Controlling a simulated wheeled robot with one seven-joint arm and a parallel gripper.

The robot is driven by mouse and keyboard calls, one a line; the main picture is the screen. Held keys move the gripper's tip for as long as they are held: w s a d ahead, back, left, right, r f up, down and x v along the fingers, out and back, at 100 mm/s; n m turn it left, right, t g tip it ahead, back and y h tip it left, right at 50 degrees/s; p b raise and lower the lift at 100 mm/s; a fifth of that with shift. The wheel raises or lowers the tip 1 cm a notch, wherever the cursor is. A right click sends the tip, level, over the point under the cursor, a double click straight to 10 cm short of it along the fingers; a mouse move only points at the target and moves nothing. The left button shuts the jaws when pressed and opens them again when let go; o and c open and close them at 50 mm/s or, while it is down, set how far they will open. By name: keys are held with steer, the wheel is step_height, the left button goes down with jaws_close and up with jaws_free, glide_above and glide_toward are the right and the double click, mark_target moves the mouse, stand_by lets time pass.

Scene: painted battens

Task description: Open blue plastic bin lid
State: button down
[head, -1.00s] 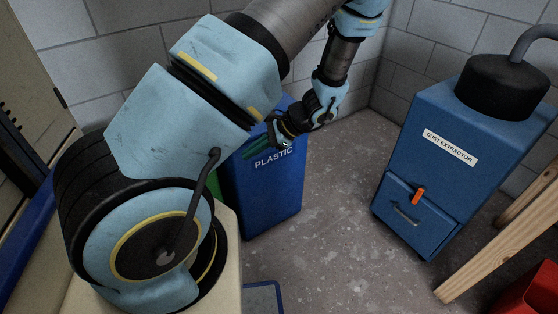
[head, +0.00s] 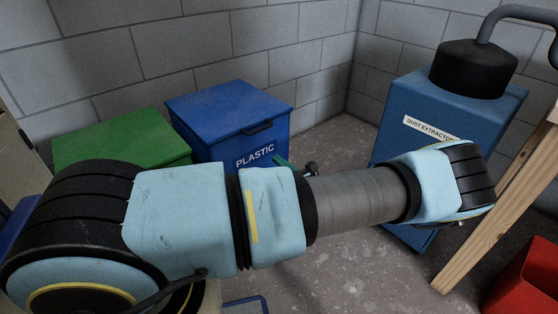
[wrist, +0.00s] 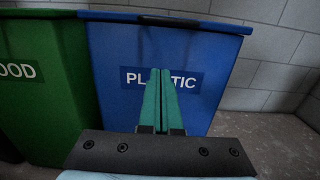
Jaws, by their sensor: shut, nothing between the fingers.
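The blue bin labelled PLASTIC (head: 215,150) stands against the back wall in the head view, its blue lid (head: 222,107) shut. A dark handle (head: 258,128) sits at the lid's front edge. In the wrist view the bin's front (wrist: 112,45) faces me, and the lid's rim with its dark handle (wrist: 168,21) runs along the top. My gripper (wrist: 164,62) has its two teal fingers together and empty, in front of the label and below the handle in the picture. I cannot tell whether they touch the bin. In the head view my arm hides most of the gripper.
A green bin (head: 125,137) stands left of the blue one; its label in the wrist view ends in OOD. A blue dust extractor (head: 405,105) stands to the right, with a wooden batten (head: 490,220) and a red container (head: 530,285) nearer. Bare floor (head: 340,140) lies between.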

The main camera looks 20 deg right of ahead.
steer(key=w+a+r+p, duration=0.1)
steer(key=w+a+r, duration=0.2)
steer(key=w, duration=0.4)
steer(key=shift+w+a+r, duration=0.2)
steer(key=shift+a+r, duration=0.05)
steer(key=shift+r, duration=0.3)
steer(key=shift+r+p, duration=0.15)
steer(key=shift+p, duration=0.15)
